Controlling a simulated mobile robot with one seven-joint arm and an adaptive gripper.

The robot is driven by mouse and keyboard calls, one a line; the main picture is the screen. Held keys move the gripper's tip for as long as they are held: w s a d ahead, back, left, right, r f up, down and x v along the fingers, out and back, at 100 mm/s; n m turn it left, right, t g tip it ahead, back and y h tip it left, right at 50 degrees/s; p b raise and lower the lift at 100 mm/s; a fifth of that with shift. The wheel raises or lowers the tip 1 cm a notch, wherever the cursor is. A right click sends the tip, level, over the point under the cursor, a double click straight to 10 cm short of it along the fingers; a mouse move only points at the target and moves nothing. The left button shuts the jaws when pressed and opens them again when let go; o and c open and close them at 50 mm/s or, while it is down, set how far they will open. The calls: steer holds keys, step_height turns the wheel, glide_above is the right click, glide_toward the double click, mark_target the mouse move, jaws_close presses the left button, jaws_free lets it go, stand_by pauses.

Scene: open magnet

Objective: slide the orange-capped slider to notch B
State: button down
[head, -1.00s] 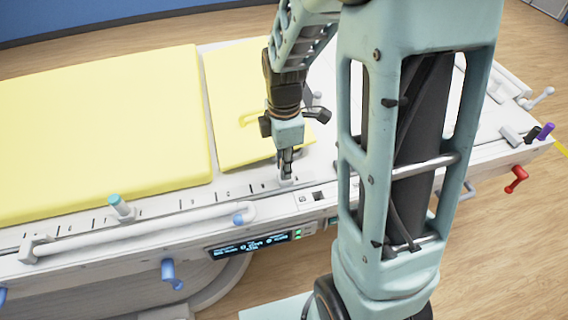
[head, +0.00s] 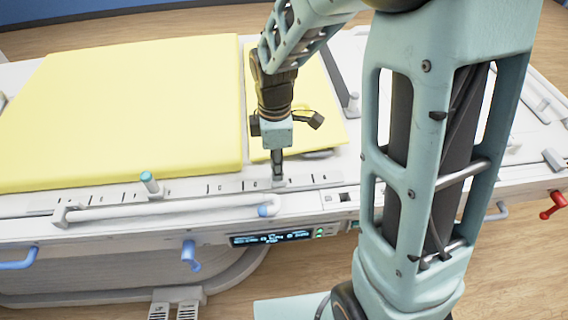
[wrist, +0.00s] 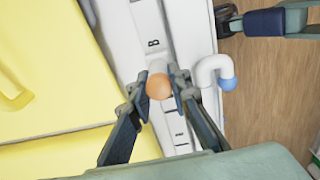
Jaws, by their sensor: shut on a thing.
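The orange-capped slider (wrist: 158,87) shows in the wrist view with its round cap between my two fingertips. My gripper (wrist: 160,80) is shut on it, one finger on each side. The printed letter B (wrist: 153,43) is on the white scale just above the cap in the wrist view, so the slider is near it but apart from it. In the head view my gripper (head: 278,178) points down at the rail along the bed's near edge and hides the orange cap. The scale letters there are too small to read surely.
A teal-capped slider (head: 150,183) stands to the left on the bed edge. A white rail with a blue end (head: 262,211) runs in front. Yellow pads (head: 130,110) lie behind. A lit display (head: 270,239) and blue handle (head: 190,255) are on the front side.

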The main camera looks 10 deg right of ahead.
steer(key=c, duration=1.8)
jaws_free()
steer(key=shift+r, duration=0.15)
step_height(320, 180, up, 12)
steer(key=shift+w, duration=0.1)
